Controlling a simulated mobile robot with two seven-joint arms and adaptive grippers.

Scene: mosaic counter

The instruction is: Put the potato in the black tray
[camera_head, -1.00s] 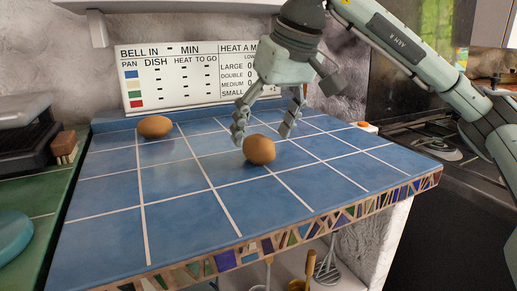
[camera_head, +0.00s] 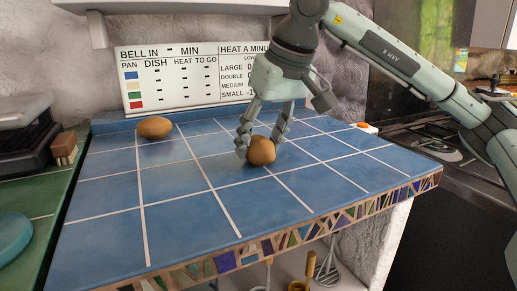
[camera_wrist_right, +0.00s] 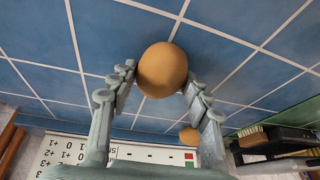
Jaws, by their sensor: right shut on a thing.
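A brown, rounded potato (camera_head: 261,151) rests on the blue tiled counter (camera_head: 190,222). In the right wrist view the potato (camera_wrist_right: 162,70) sits between the fingertips of the right gripper (camera_wrist_right: 155,83). A second brown, potato-like thing (camera_head: 154,127) lies at the back left of the counter, and it also shows in the wrist view (camera_wrist_right: 189,134). My left gripper is out of view.
A white sign (camera_head: 190,72) stands along the back edge. A small orange-topped thing (camera_head: 367,127) is at the back right. The front tiles are clear.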

